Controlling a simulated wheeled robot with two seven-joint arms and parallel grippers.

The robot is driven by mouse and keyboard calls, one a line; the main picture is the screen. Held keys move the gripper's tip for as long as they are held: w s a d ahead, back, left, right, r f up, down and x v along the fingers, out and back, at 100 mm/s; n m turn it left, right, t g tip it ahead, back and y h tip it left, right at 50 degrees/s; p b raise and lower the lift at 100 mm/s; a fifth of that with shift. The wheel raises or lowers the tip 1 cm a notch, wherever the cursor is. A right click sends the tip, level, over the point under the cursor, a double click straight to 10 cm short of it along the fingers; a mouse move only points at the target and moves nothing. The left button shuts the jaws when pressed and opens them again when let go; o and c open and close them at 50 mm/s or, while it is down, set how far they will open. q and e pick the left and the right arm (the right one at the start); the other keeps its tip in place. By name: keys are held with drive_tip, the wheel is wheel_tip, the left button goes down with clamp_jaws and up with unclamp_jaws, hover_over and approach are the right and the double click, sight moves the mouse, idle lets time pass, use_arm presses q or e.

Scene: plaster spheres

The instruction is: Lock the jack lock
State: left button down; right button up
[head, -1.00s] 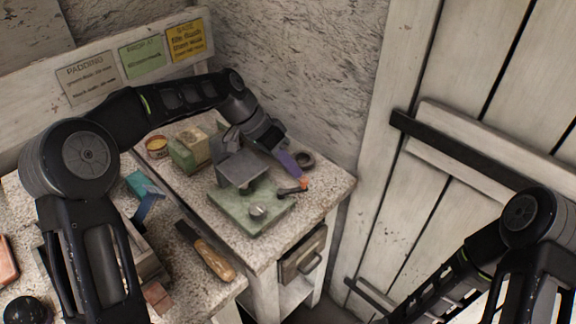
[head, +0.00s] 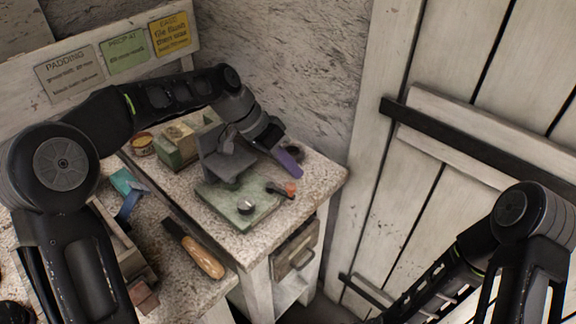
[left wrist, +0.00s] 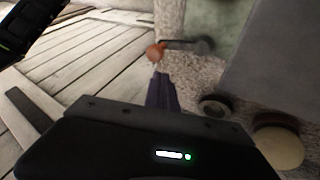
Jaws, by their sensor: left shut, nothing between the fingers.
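The jack has a green base (head: 208,194), a raised grey plate (head: 222,162), a pale round knob (head: 246,207) and a short dark lever (head: 278,190) with an orange-red tip (head: 290,188). My left gripper (head: 291,156) has purple fingers, shut and empty, behind and above the lever tip in the head view. In the left wrist view the fingers (left wrist: 161,90) point toward the orange-red tip (left wrist: 155,53), with a small gap in the picture. The lever's dark rod (left wrist: 182,44) runs right from it. My right gripper is out of view.
A green and tan box (head: 176,148) and a small tin (head: 143,145) stand behind the jack. A wooden-handled tool (head: 203,258) lies at the front left. A round dark roll (left wrist: 215,107) is close to my left fingers. The wall is just behind the table.

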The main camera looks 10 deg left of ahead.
use_arm(q)
drive_tip(key=shift+s+a, duration=0.2)
drive_tip(key=shift+a, duration=0.1)
drive_tip(key=shift+a, duration=0.15)
idle(0.4)
drive_tip(key=v, duration=0.7)
drive_tip(key=shift+r, duration=0.4)
drive_tip(key=shift+s+a+f, duration=0.1)
drive_tip(key=shift+a, duration=0.05)
